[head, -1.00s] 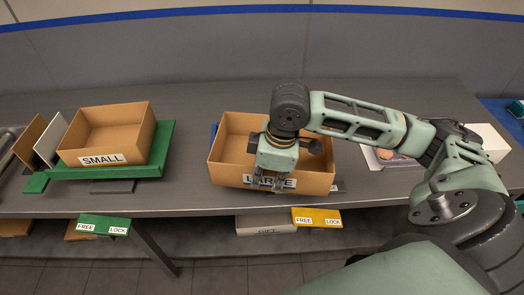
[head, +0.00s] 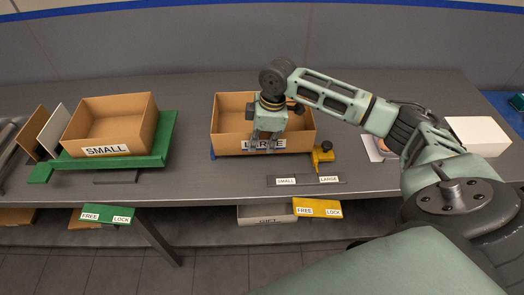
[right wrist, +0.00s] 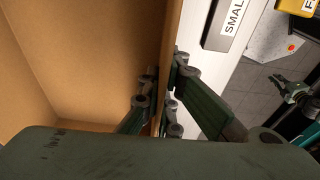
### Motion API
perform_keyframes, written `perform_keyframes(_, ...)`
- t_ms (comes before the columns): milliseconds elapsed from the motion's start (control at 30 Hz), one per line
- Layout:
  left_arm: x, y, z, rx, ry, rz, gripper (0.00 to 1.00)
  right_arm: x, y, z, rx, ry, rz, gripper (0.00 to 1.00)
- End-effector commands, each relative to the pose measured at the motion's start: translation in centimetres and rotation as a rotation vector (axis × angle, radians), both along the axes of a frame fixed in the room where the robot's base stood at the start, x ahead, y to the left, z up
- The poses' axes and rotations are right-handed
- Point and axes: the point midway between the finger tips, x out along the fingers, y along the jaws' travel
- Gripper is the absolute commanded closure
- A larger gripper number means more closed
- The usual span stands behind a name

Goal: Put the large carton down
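The large carton (head: 228,112) is an open brown box with a LARGE label, upright at the middle of the grey table in the head view. A sliver of blue shows at its left edge. My right gripper (head: 267,143) is shut on its front wall. In the right wrist view my right gripper (right wrist: 158,103) has fingers on both sides of the carton wall (right wrist: 172,50). Whether the carton's base touches what is under it is hidden. A dark gripper (right wrist: 292,90), apparently my left one, shows small at the right of the wrist view; its fingers are unclear.
A small carton (head: 112,105) stands on a green fixture (head: 160,150) at left. In front of the large carton is a plate marked SMALL and LARGE (head: 300,181) with a yellow lever (head: 323,153). Yellow (head: 318,207) and green (head: 107,215) FREE/LOCK tabs line the front edge.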

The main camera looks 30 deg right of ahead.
Motion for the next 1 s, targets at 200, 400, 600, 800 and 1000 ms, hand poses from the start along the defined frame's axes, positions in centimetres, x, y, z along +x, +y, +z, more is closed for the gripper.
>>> perform_keyframes(200, -0.1, 0.0, 0.8, 0.000, 0.001, 0.001, 1.00, -0.1, 0.0, -2.9, -0.001, 0.004, -0.002, 1.00)
perform_keyframes(400, -0.1, 0.0, 0.8, 0.000, 0.001, 0.002, 1.00, 0.0, 0.0, -4.0, -0.001, -0.001, 0.000, 1.00)
perform_keyframes(600, -0.1, 0.1, 0.8, 0.000, 0.002, 0.002, 1.00, 0.0, 0.0, -4.0, -0.001, 0.000, 0.000, 1.00)
perform_keyframes(800, -0.1, 0.2, 0.8, 0.002, 0.002, 0.002, 1.00, 0.0, 0.0, -4.1, -0.001, 0.000, 0.000, 0.84)
perform_keyframes(1000, -0.1, 0.3, 0.8, 0.003, 0.002, 0.002, 1.00, 0.0, 0.0, -4.1, -0.001, 0.000, -0.001, 0.77)
